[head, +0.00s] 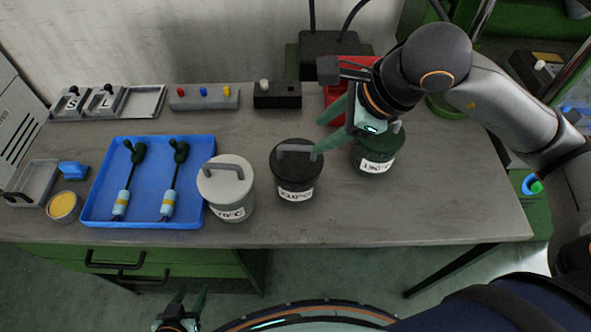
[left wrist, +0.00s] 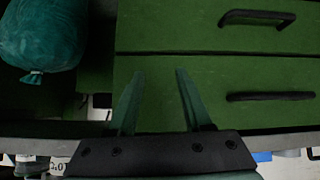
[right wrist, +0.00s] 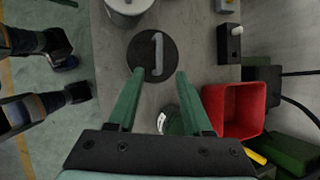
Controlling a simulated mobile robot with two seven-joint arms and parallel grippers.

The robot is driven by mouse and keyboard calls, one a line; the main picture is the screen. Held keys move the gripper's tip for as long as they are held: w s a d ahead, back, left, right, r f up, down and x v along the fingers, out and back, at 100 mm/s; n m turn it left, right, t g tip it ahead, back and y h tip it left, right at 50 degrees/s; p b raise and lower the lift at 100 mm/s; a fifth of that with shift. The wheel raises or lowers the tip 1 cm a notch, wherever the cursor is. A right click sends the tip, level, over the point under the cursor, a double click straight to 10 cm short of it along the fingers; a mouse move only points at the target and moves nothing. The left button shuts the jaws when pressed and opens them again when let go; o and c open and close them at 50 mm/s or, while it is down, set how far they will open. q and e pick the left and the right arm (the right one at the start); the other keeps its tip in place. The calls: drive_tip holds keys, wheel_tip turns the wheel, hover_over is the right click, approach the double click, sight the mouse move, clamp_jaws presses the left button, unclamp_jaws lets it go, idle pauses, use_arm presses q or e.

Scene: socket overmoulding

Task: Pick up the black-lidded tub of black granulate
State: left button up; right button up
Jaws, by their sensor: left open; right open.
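The black-lidded tub (head: 297,172) stands upright on the grey table between the white-lidded tub (head: 228,187) and the green tub (head: 377,152). Its black lid has a grey bar handle and its label is partly readable. In the right wrist view the lid (right wrist: 164,66) lies just beyond the fingertips. My right gripper (head: 320,136) is open and empty, above and right of the black lid, partly over the green tub. My left gripper (head: 187,292) is open and empty, low in front of the table; the left wrist view (left wrist: 154,75) shows its fingers before green drawers.
A blue tray (head: 147,200) with two cable pieces lies left of the tubs. A red bin (right wrist: 233,110) stands behind the green tub. A button box (head: 205,97), a black switch box (head: 277,95) and a yellow-filled cup (head: 63,207) are also on the table (head: 330,220), whose front strip is clear.

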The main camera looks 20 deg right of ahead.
sight(298, 147)
drive_tip(key=x, duration=0.5)
drive_tip(key=p+x, duration=0.1)
drive_tip(key=x, duration=0.2)
drive_tip(key=shift+a+r, duration=0.15)
drive_tip(key=shift+a, duration=0.15)
clamp_jaws()
drive_tip(key=shift+r, duration=0.1)
idle(1.0)
